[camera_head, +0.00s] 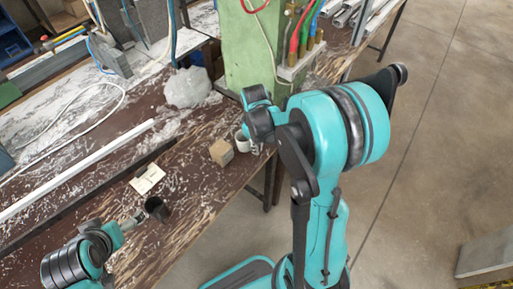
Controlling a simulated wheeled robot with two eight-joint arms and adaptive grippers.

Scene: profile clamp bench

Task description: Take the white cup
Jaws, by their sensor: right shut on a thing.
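The white cup (242,141) stands near the bench's front edge, just right of a small wooden block. My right arm reaches over from the right, and its wrist hides part of the cup. My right gripper (255,145) is at the cup's right side, shut on it; its fingers are mostly hidden. My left gripper (136,219) is low on the left, close to a dark cup-like thing (158,209). I cannot tell whether it touches that thing or how far its fingers are apart.
The wooden block (221,152) is close beside the white cup. A crumpled clear bag (188,88) and a green machine post (246,55) stand behind. A long white profile (80,168) and a pale card (147,179) lie left. Open floor is right.

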